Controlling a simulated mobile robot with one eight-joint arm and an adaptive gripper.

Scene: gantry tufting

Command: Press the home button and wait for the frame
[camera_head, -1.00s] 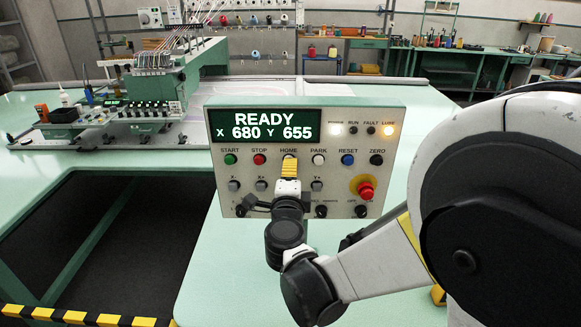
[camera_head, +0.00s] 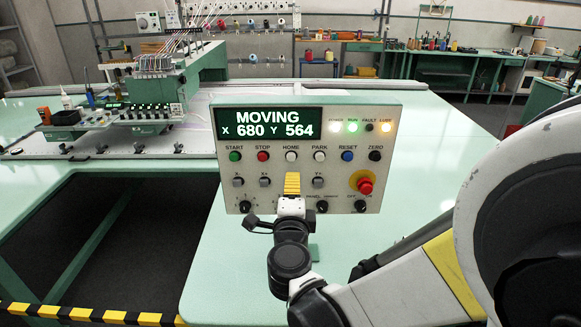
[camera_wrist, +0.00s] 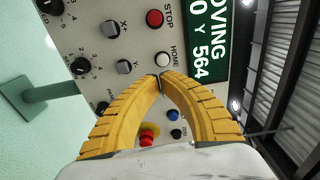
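The control panel (camera_head: 340,193) stands upright in front of me. Its display (camera_head: 267,123) reads MOVING, X 680, Y 564. The white home button (camera_head: 291,156) is in the top row under the label HOME; it also shows in the wrist view (camera_wrist: 162,59). My gripper (camera_head: 292,176) has yellow fingers and is just below the home button, apart from it. In the wrist view its fingertips (camera_wrist: 161,76) meet with nothing between them. The tufting machine with its threads (camera_head: 155,85) stands on the table at the back left.
The red emergency stop (camera_head: 365,186) on its yellow collar is at the panel's right. Several other buttons and knobs surround my gripper. The green table (camera_head: 240,290) has a large opening on the left, with a yellow-black striped edge (camera_head: 90,315) at its front.

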